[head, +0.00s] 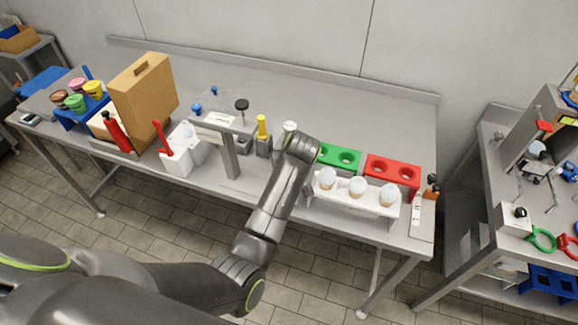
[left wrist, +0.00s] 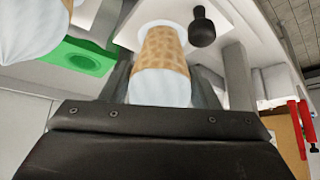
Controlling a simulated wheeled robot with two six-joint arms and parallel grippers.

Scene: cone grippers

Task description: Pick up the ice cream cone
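In the left wrist view an ice cream cone (left wrist: 160,62), tan waffle with a white top, is between the two fingers of my left gripper (left wrist: 165,85). The fingers press close on both sides. A white round end, apparently this cone's (head: 290,127), shows just beyond my left wrist in the head view; the fingers are hidden there. A white plate with a pale ring (left wrist: 225,30) lies behind the cone; whether they touch is unclear. Three other cones (head: 357,187) stand in a white rack (head: 350,205). My right gripper is not in view.
Right of my left wrist are a green holder (head: 343,157) and a red holder (head: 392,170). To its left are a yellow-topped bottle (head: 262,128), a post with a white plate (head: 220,120) and a cardboard box (head: 145,95). The back of the table is clear.

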